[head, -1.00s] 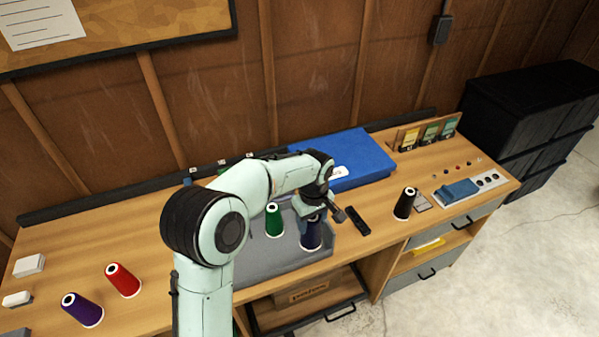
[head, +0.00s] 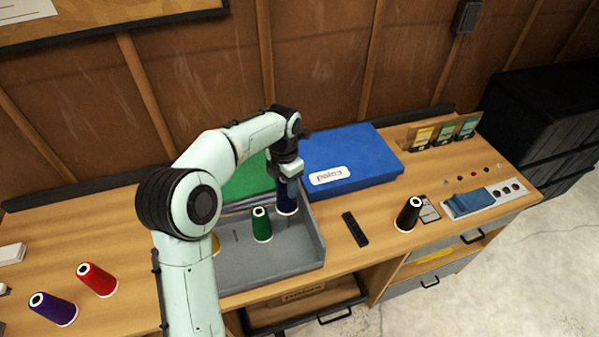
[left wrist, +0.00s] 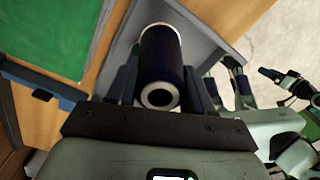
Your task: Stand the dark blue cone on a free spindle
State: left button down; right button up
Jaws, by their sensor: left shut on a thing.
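The dark blue cone (head: 287,199) is held upright by my left gripper (head: 286,180), at the back right part of the grey tray (head: 270,262). In the left wrist view the cone (left wrist: 160,58) sits between the two fingers (left wrist: 160,88), its ringed top facing the camera. Whether its base touches the tray is not clear. A green cone (head: 262,226) stands in the tray to the left and nearer. A thin bare spindle (head: 236,236) shows left of the green cone. A yellow cone (head: 215,243) is mostly hidden behind my left arm.
A blue case (head: 350,160) lies behind the tray, with a green mat (head: 248,180) to its left. A black remote (head: 355,229) and a black cone (head: 408,214) stand right of the tray. Red (head: 97,280) and purple (head: 53,309) cones stand at the left.

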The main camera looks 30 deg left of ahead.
pick_arm(q)
notch_tip(320, 180, down, 6)
jog(key=b, duration=0.2)
jog(key=shift+r+b, duration=0.15)
jog(key=shift+b, duration=0.15)
jog(key=shift+f+b, duration=1.35)
jog(key=shift+f, duration=1.25)
pick_arm(e)
jog(key=s+f, duration=0.4)
jog(key=f, duration=0.3)
jog(key=shift+s, duration=0.3)
pick_arm(q)
jog(key=shift+f, duration=0.3)
jog(key=shift+c, duration=1.8)
grip_release()
pick_arm(e)
jog(key=shift+f+g, duration=0.15)
jog(key=shift+g, duration=0.15)
pick_arm(q)
jog(key=shift+r, duration=0.1)
